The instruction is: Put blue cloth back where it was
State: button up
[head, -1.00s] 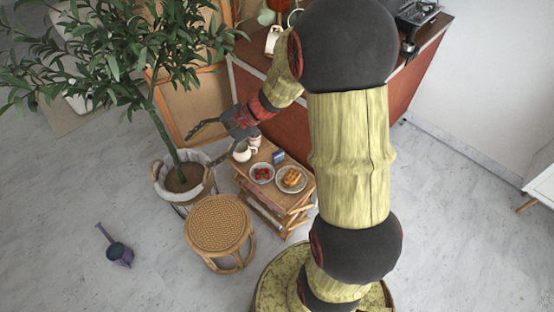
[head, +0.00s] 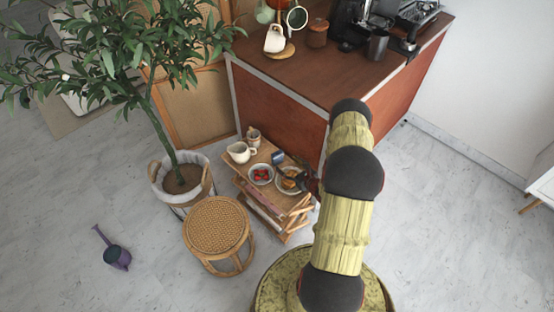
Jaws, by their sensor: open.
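No blue cloth can be clearly made out in the head view. A small dark blue item (head: 278,158) stands at the back edge of the low wooden side table (head: 244,183); it is too small to tell whether it is cloth. My gripper (head: 297,179) is over the right end of that table, at the plate of waffles (head: 287,186), a little to the right of and nearer than the blue item. It is open, and I see nothing held in it. The fingers are dark and small, and partly cover the plate.
The table also holds a bowl of strawberries (head: 261,174), a white pitcher (head: 240,152) and a cup (head: 254,137). A wicker stool (head: 217,225) and potted plant (head: 181,182) stand to the left. The coffee counter (head: 300,75) rises behind. A watering can (head: 117,256) lies on open floor.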

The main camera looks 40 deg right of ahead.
aim_at(278, 158)
jog(key=shift+b+x, duration=0.3)
jog(key=shift+x, duration=0.65)
jog(key=shift+b+x, duration=1.35)
jog(key=shift+x, duration=1.4)
jog(key=shift+r, duration=0.2)
jog(key=shift+c, duration=0.3)
jog(key=c, duration=1.1)
jog(key=shift+c, duration=0.4)
